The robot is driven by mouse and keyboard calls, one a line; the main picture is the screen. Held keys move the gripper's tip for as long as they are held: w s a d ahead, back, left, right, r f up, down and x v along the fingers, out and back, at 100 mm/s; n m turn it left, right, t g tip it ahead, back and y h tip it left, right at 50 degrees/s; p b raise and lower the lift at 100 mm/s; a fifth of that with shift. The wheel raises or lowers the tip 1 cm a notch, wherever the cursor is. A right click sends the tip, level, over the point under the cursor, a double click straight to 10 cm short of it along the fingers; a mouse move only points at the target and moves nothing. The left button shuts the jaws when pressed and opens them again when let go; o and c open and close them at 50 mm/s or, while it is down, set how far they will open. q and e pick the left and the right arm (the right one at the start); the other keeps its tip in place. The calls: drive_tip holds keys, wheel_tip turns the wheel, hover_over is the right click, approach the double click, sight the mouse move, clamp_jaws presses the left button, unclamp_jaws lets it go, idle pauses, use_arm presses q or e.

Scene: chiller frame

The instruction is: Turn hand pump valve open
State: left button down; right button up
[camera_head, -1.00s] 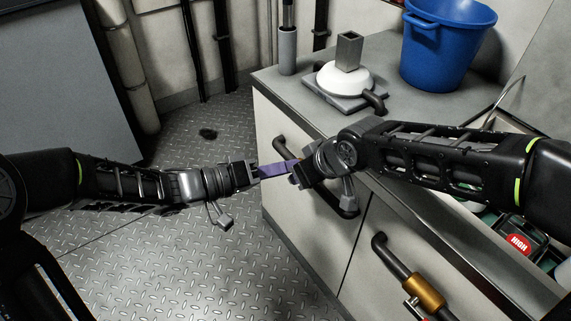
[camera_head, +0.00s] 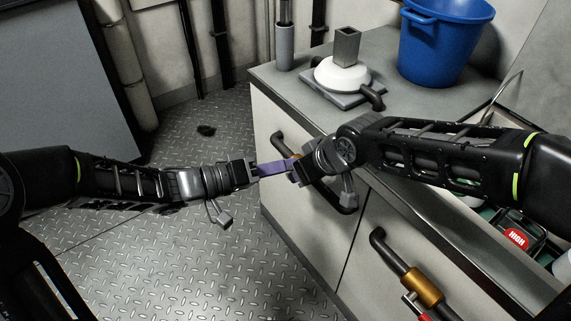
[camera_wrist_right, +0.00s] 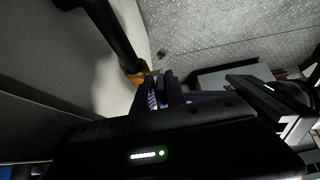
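A dark pipe with a brass fitting (camera_head: 424,288) and a small red handle (camera_head: 411,299) is on the cabinet front at lower right. A second dark pipe (camera_head: 285,141) farther left has an orange-brass fitting (camera_head: 295,156), mostly hidden behind my right gripper (camera_head: 292,171). In the right wrist view an orange-brass fitting (camera_wrist_right: 135,75) lies just beside the dark purple fingers (camera_wrist_right: 165,92). My left gripper (camera_head: 256,173) faces the right one. A purple strip (camera_head: 275,168) spans between them; I cannot tell which gripper it belongs to. Finger openings are unclear.
On the grey counter (camera_head: 290,85) stand a white dome with a square socket (camera_head: 342,75) and a blue bucket (camera_head: 440,40). An open compartment at right holds a container with a red HIGH label (camera_head: 516,238).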

use_arm(q)
drive_tip(key=shift+s+d+f, duration=0.1)
drive_tip(key=shift+s+f, duration=0.1)
use_arm(e)
drive_tip(key=v, duration=0.8)
use_arm(q)
drive_tip(key=shift+r, duration=0.1)
use_arm(e)
drive_tip(key=shift+a, duration=0.1)
